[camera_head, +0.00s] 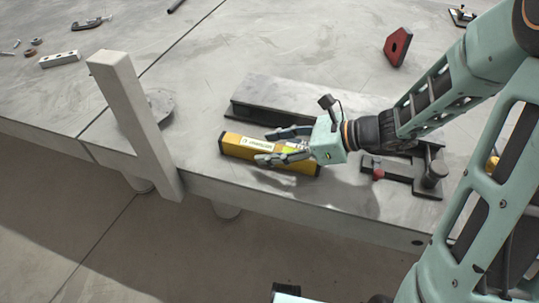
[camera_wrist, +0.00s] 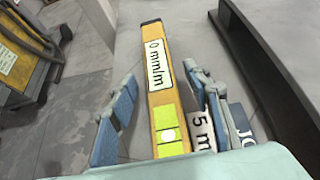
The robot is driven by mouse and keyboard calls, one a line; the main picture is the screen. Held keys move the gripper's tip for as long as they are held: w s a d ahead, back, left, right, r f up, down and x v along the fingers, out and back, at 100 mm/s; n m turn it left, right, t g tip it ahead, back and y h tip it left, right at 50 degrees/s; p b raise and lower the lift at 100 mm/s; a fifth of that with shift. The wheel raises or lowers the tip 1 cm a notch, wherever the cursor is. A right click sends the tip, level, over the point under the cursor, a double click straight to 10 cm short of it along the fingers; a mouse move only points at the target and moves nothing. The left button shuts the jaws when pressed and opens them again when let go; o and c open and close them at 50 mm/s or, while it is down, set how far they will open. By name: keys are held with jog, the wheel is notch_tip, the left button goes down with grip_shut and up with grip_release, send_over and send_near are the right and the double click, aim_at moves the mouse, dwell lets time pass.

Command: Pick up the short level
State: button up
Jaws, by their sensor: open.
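The short level is a yellow bar with dark end caps, lying on the grey tabletop near its front edge in the head view (camera_head: 234,147). In the wrist view the level (camera_wrist: 157,98) runs lengthwise between the fingers, with "0 mm/m" and "5 m" labels and a yellow-green vial window. My gripper (camera_head: 266,146) is open over the level, one finger on each side. In the wrist view my gripper (camera_wrist: 165,90) shows a gap at the left finger; the right finger is close beside the level, and contact cannot be told. The level's near end is hidden by my gripper.
A dark metal beam (camera_head: 245,112) lies just behind the level. A grey post (camera_head: 130,115) stands at the table edge to the left. A dark clamp (camera_head: 405,178) with a red knob lies right. A red block (camera_head: 397,47) sits farther back. Open tabletop lies behind the beam.

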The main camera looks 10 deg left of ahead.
jog(key=shift+a+f, duration=0.2)
jog(key=shift+a, duration=0.15)
jog(key=shift+c, duration=0.3)
grip_shut()
jog(key=shift+r, duration=0.2)
